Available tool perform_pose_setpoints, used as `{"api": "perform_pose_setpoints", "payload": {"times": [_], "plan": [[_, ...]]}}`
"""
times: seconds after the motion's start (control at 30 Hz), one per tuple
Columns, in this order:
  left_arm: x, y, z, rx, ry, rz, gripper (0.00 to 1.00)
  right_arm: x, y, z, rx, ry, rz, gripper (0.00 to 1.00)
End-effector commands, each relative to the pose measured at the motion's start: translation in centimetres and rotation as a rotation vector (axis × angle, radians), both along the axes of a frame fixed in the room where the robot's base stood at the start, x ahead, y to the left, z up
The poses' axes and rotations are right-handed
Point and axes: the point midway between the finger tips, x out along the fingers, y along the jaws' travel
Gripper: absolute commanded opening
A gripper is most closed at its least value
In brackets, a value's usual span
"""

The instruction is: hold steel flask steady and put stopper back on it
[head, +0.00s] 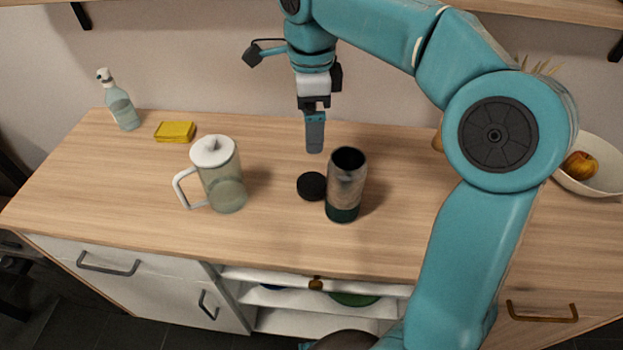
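The steel flask (346,189) stands upright on the wooden counter, with a dark open mouth and a dark green base. The black round stopper (311,186) lies on the counter just left of the flask. My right gripper (314,145) points down behind the stopper and flask, apart from both. Its fingers line up one behind the other, so I cannot see whether they are open or shut. My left gripper is not in view.
A pitcher with a white lid (223,178) stands left of the stopper. A yellow sponge (175,132) and spray bottle (122,107) are at the back left. A white bowl (601,177) with fruit is at the right, partly behind my arm. The counter's (130,222) front left is clear.

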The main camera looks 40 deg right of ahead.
Motion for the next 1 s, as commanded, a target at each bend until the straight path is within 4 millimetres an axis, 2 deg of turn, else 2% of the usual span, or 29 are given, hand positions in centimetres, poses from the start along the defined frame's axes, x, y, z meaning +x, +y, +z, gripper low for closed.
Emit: {"api": "perform_pose_setpoints", "payload": {"times": [0.37, 0.47, 0.8, 1.0], "plan": [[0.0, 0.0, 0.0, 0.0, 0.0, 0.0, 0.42, -0.4, 0.4, 0.0, -0.001, -0.001, 0.001, 1.0], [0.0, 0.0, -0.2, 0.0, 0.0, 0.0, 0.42, -0.4, 0.4, -0.6, 0.0, 0.001, 0.001, 1.0], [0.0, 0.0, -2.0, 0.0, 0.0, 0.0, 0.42, -0.2, 0.3, -7.6, 0.0, 0.004, 0.0, 1.0], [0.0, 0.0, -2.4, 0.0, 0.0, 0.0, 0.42, 0.0, 0.2, -10.6, 0.0, 0.002, 0.0, 1.0]]}}
